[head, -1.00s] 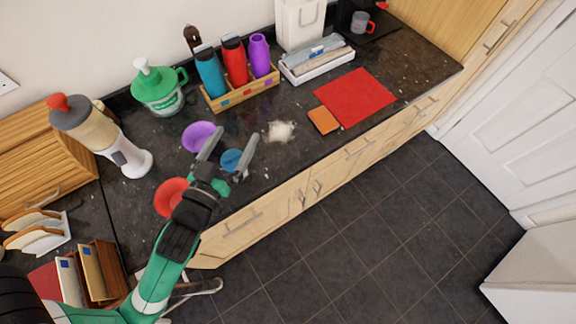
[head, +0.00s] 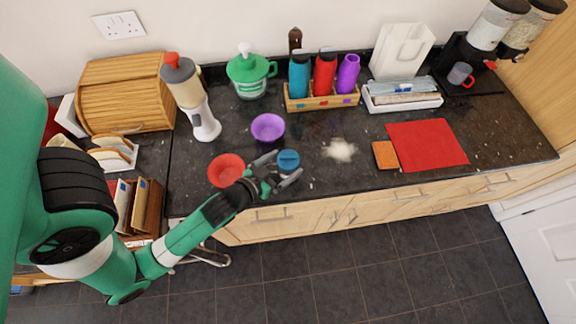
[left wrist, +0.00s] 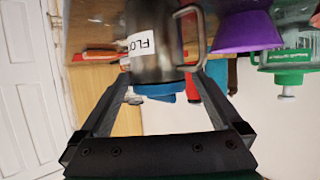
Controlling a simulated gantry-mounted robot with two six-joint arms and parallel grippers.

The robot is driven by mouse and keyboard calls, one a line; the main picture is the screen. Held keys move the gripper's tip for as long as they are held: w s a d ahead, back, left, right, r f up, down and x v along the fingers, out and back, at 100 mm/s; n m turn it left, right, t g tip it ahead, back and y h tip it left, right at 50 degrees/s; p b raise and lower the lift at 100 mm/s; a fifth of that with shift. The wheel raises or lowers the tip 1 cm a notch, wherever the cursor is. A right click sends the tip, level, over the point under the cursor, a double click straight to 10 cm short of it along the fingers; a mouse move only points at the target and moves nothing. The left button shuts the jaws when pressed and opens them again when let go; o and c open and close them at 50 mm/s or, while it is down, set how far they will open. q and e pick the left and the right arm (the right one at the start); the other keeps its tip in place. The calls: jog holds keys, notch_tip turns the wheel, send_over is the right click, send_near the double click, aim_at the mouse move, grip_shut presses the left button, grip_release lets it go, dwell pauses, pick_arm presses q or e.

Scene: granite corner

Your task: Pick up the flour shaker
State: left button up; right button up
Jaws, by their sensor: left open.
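The flour shaker is a grey metal can with a side handle and a white label with part of "FLO" visible. In the head view its blue lid (head: 289,158) shows near the front edge of the counter. In the left wrist view the can (left wrist: 160,52) appears upside down, its lid toward the bottom. My left gripper (head: 279,169) is open, its fingers reaching toward either side of the shaker. In the left wrist view the can is beyond and between the two fingers; contact cannot be told. My right gripper is not in view.
A red bowl (head: 227,170) and a purple bowl (head: 268,127) stand close to the shaker, left and behind. Spilled flour (head: 339,150) lies to its right, then an orange pad (head: 385,155) and red mat (head: 428,144). A green-lidded jug (head: 250,75) stands at the back.

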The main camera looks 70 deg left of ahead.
pick_arm(q)
jog(key=x, duration=0.5)
jog(key=shift+w+r+p, duration=0.2)
jog(key=shift+p, duration=0.1)
jog(key=c, duration=1.3)
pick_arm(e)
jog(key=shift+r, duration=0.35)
pick_arm(q)
jog(key=shift+r, duration=0.15)
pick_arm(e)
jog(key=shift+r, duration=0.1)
